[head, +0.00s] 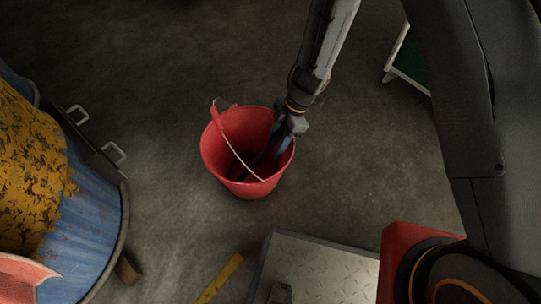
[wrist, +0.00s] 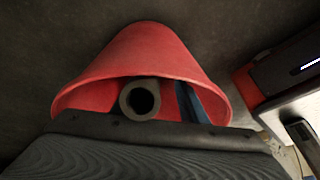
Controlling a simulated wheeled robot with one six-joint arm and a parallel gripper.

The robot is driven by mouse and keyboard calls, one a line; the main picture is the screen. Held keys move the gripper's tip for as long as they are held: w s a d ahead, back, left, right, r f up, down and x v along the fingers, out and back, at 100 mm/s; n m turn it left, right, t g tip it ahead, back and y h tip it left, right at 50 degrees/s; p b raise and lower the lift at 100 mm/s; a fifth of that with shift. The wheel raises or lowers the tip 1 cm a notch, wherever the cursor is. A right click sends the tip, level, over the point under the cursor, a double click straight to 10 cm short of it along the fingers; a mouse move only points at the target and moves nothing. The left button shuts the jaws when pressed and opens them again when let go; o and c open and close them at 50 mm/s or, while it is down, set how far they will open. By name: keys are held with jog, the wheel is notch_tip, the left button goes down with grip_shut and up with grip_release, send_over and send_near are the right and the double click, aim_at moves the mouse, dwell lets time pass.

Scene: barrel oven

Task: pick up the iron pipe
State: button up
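A red bucket (head: 221,150) stands on the floor in the middle of the head view. It also shows in the wrist view (wrist: 155,50), with its mouth toward the camera. The round, hollow end of the dark iron pipe (wrist: 126,101) shows inside the bucket in the wrist view. A blue part stands beside it to the right, apart from it. In the head view, my gripper (head: 277,147) reaches down over the bucket's right rim, with its fingers inside the mouth. The fingertips are in dark shadow, so I cannot tell whether they are apart or touch the pipe.
A blue barrel (head: 92,225) heaped with yellow-brown leaves stands at the left. A metal tread-plate surface (head: 325,268) and a yellow strip (head: 222,277) are at the bottom. A green panel (head: 412,58) stands at the upper right. The concrete floor around the bucket is clear.

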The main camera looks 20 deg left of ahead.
aim_at(262, 156)
jog(key=b+x, duration=0.2)
jog(key=x, duration=0.1)
jog(key=shift+s+f, duration=0.15)
jog(key=shift+f, duration=0.1)
grip_shut()
